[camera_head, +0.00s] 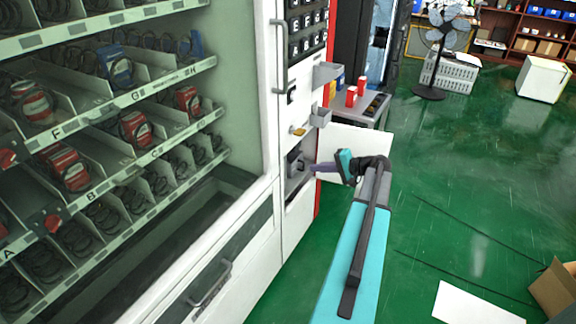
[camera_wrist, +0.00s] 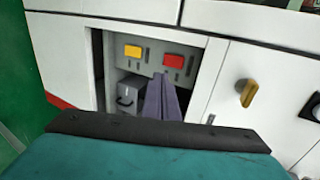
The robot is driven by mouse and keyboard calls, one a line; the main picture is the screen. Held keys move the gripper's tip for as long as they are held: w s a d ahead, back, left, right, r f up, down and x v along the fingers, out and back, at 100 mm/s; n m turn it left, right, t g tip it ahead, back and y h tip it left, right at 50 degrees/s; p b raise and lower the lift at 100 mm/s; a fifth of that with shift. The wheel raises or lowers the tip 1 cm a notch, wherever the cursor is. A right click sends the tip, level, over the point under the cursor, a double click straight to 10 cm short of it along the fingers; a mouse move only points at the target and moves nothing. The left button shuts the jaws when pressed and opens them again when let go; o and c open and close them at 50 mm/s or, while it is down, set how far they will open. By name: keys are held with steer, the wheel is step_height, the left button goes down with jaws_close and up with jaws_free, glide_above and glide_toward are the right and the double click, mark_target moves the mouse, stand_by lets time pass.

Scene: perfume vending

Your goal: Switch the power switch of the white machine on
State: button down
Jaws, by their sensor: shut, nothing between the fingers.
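The white machine (camera_head: 262,236) fills the left of the head view, with an open compartment (camera_head: 291,200) in its lower front. In the wrist view a grey panel (camera_wrist: 152,60) in that compartment carries a yellow switch (camera_wrist: 133,51) and a red switch (camera_wrist: 173,61). I cannot read which way either switch is set. My gripper (camera_wrist: 161,76) is shut and empty, its purple fingers pointing into the compartment. The fingertips appear just below the red switch in the wrist view; I cannot tell whether they touch the panel. In the head view my gripper (camera_head: 316,168) is at the compartment opening.
The open white compartment door (camera_head: 340,138) stands out to the right, close to my gripper. A grey box with a handle (camera_wrist: 126,95) sits inside the compartment. A yellow knob (camera_wrist: 247,93) is on the machine front.

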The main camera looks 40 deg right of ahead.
steer(key=shift+w, duration=0.2)
stand_by(0.3)
steer(key=r+p+x, duration=0.1)
steer(key=p+x, duration=0.1)
steer(key=x, duration=1.1)
steer(key=shift+w+p, duration=0.4)
steer(key=shift+s+d+f, duration=0.1)
steer(key=shift+d+f, duration=0.05)
steer(key=shift+f, duration=0.05)
